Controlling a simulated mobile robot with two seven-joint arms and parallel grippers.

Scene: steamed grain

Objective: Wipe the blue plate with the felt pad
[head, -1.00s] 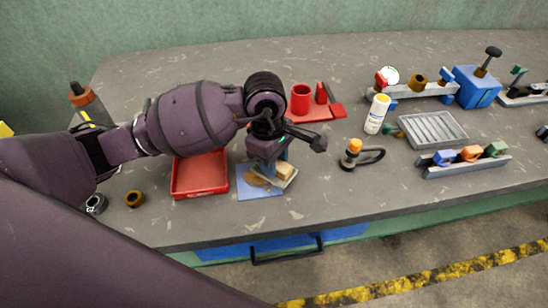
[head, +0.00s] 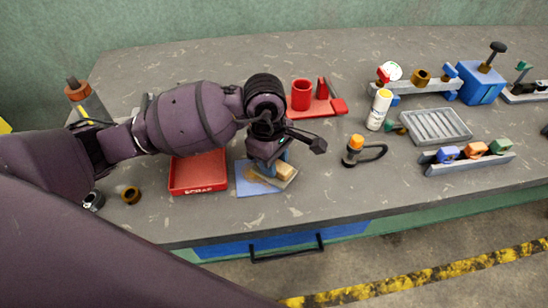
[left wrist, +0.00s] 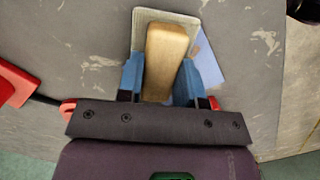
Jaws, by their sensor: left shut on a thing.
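The felt pad (head: 286,172), a tan block on a thin pale grey sheet, is at the right part of the blue plate (head: 258,190). My left gripper (head: 282,164) is shut on its block; in the left wrist view the blue fingers (left wrist: 160,76) flank the block (left wrist: 168,58). The plate lies flat on the table, and part of it shows beside the pad in the left wrist view (left wrist: 208,64). A tan-brown smear shows on the plate beside the pad. My gripper hides part of the plate, and contact under the pad is unclear. My right gripper is not in view.
A red scrap tray (head: 198,177) sits left of the plate. A red holder (head: 315,109) is behind, and an orange-topped item (head: 354,150) stands right. A white bottle (head: 379,110), a grey grooved tray (head: 437,126) and racks are farther right. The front table edge is close.

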